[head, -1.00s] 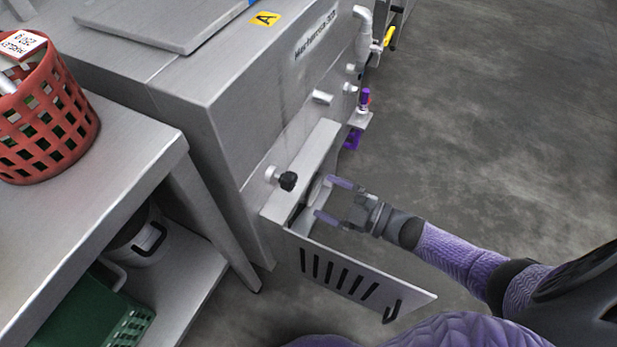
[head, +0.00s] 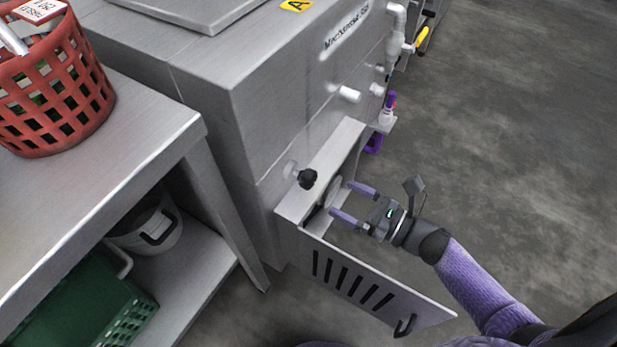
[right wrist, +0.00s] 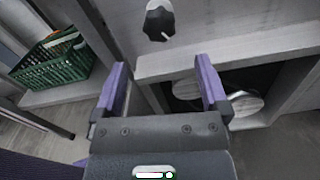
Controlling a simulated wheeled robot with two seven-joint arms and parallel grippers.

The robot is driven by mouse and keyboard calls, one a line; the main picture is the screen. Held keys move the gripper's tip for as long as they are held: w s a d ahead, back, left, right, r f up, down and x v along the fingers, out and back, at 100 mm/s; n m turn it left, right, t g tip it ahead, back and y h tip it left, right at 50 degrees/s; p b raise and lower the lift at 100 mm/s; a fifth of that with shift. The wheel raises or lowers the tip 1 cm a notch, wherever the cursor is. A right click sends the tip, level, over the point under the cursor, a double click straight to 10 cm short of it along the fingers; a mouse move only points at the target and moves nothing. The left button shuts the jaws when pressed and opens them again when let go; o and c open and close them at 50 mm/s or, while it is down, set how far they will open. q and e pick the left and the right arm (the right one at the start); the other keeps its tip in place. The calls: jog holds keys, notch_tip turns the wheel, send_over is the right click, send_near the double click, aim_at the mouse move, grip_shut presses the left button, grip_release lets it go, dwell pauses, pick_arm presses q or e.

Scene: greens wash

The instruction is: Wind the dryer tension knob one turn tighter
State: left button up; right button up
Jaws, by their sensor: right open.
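A black lobed knob (head: 307,179) sticks out of the side of the steel machine, above an open compartment; it also shows at the top of the right wrist view (right wrist: 159,22), with a white mark on it. My right gripper (head: 350,202) is open and empty, in front of the compartment, below and to the right of the knob in the head view. In the right wrist view its two purple fingers (right wrist: 162,75) are spread apart, and the knob is beyond them. The gripper does not touch the knob. My left gripper is not in view.
A slotted panel (head: 375,287) with a hook handle hangs open below the gripper. Round metal discs (right wrist: 243,102) sit inside the compartment. A steel table (head: 130,135) bears a red basket (head: 50,100); a green crate (head: 85,305) is below. Floor at right is clear.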

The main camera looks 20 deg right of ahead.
aim_at(313, 183)
jog(key=b+x, duration=0.2)
jog(key=x, duration=0.6)
jog(key=shift+w+a+f, duration=0.1)
jog(key=shift+w+a, duration=0.1)
jog(key=shift+w, duration=0.05)
jog(key=shift+w+a, duration=0.2)
jog(key=shift+w, duration=0.05)
jog(key=c, duration=1)
grip_shut()
